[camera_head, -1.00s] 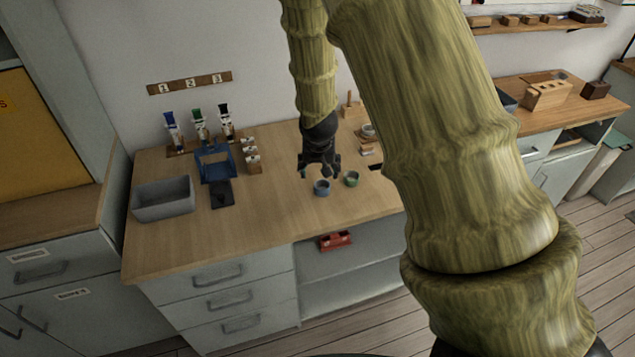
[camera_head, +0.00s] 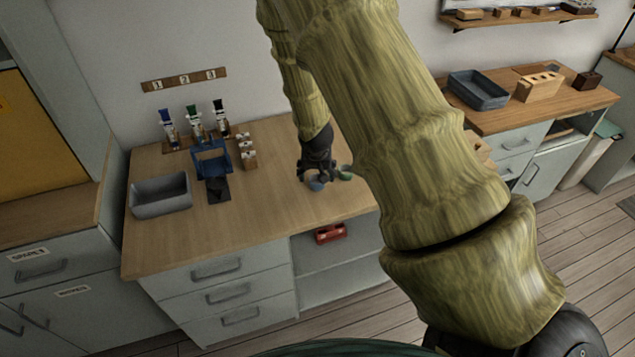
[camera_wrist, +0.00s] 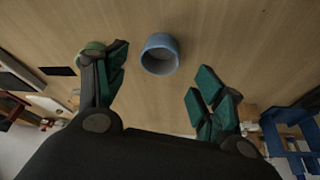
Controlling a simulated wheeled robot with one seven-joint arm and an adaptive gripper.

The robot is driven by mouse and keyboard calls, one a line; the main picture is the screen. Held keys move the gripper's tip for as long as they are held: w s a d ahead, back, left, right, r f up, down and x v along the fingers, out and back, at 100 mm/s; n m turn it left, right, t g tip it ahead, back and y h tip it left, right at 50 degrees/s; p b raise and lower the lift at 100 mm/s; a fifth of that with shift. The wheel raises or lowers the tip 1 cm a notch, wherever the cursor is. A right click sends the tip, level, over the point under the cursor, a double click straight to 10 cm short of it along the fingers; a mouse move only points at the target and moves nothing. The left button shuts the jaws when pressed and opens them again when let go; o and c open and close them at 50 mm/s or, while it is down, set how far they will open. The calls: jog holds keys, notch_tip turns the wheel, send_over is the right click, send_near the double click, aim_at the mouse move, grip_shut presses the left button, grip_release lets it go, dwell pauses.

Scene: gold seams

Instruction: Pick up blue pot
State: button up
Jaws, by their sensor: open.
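The blue pot (camera_wrist: 160,56) is a small round cup on the wooden bench top. In the wrist view it lies ahead of my gripper (camera_wrist: 163,88), between the lines of the two green-padded fingers, with clear space on both sides. In the head view the blue pot (camera_head: 316,184) shows just below my gripper (camera_head: 319,177), partly covered by it. My gripper is open and empty. I cannot tell its exact height above the pot.
A green pot (camera_head: 346,173) stands just right of the blue one, close to one finger in the wrist view (camera_wrist: 94,47). A grey bin (camera_head: 160,196), a blue frame (camera_head: 212,160) and small bottles stand left. The bench front is clear.

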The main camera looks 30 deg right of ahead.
jog(key=shift+p+x, duration=0.7)
jog(key=shift+x, duration=1.3)
jog(key=shift+s, duration=0.1)
jog(key=shift+c, duration=0.3)
jog(key=c, duration=0.7)
